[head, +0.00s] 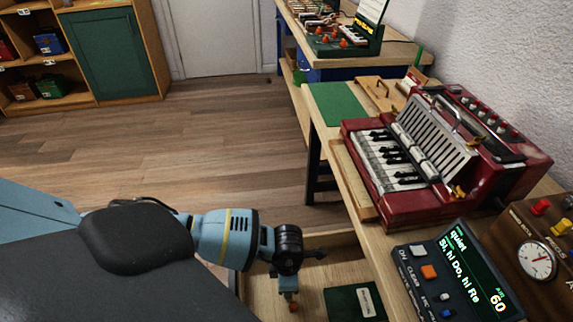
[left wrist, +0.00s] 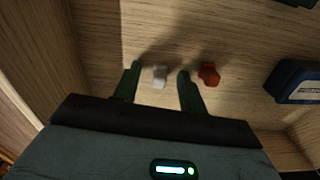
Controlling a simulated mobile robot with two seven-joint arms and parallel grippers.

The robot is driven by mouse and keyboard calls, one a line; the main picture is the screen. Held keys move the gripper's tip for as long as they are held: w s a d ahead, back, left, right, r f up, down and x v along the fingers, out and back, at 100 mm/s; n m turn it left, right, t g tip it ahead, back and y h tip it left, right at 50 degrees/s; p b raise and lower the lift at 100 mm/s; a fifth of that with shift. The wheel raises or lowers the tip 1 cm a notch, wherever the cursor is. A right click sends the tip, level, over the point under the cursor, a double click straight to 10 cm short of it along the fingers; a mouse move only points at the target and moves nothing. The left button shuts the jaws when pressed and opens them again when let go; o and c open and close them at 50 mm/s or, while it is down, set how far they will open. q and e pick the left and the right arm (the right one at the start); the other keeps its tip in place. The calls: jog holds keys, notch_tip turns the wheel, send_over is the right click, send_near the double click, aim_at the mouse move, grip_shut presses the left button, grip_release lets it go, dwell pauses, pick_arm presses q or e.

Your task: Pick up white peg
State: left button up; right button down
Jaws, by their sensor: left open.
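The white peg (left wrist: 160,78) stands on a light wooden surface in the left wrist view. It is between the two dark green fingers of my open left gripper (left wrist: 160,68); I cannot tell whether either finger touches it. A red peg (left wrist: 209,75) is just outside the right-hand finger. In the head view my left arm comes in from the left, and its gripper (head: 287,284) points down by the bench's near part. The white peg cannot be made out there. My right gripper is not in view.
A dark blue box (left wrist: 295,82) lies to the right in the left wrist view, and wooden walls edge the area. In the head view a dark green labelled box (head: 355,302), a console with a screen (head: 455,270) and a red accordion-like instrument (head: 410,205) are to the right.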

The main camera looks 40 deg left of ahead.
pick_arm(q)
grip_shut()
dwell(0.4)
notch_tip(320, 180, up, 10)
jog(key=p, duration=0.1)
dwell(0.4)
